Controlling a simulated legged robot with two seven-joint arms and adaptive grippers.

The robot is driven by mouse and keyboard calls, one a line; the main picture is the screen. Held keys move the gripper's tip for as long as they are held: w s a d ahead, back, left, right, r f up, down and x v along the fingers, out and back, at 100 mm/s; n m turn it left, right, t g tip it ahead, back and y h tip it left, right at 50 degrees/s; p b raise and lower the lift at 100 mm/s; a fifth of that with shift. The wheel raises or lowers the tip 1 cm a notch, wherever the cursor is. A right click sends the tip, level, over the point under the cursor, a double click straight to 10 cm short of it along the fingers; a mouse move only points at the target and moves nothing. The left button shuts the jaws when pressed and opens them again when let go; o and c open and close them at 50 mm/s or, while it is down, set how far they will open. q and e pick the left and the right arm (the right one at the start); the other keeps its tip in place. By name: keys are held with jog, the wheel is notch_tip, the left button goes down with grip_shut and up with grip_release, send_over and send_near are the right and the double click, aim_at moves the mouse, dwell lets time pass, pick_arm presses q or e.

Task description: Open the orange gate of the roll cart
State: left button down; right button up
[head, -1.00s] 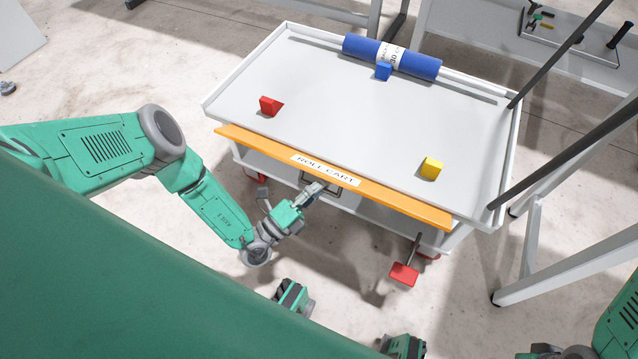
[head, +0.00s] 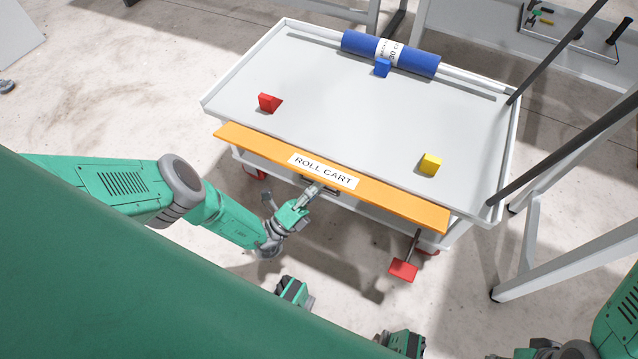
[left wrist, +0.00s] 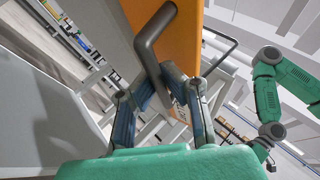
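The orange gate (head: 390,195) runs along the near side of the grey roll cart (head: 345,110) and carries a white ROLL CART label. It is tilted outward, with its face turned partly up. A dark bar handle (left wrist: 146,48) sticks out from the gate, which also shows in the left wrist view (left wrist: 186,38). My left gripper (head: 316,190) is at the handle below the label. In the left wrist view its two fingers (left wrist: 172,80) close in around the handle bar. My right gripper's fingers are not visible; only part of that arm shows.
A red pedal (head: 403,270) juts out below the gate. A grey frame (head: 570,245) stands close on the right.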

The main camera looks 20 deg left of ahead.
pick_arm(q)
jog(key=shift+s+f, duration=0.2)
jog(key=shift+s, duration=0.1)
jog(key=c, duration=1.9)
grip_release()
jog(key=shift+w+a, duration=0.1)
jog(key=v, duration=0.7)
jog(key=shift+f, duration=0.2)
jog(key=shift+o, duration=0.3)
jog(key=shift+a, duration=0.1)
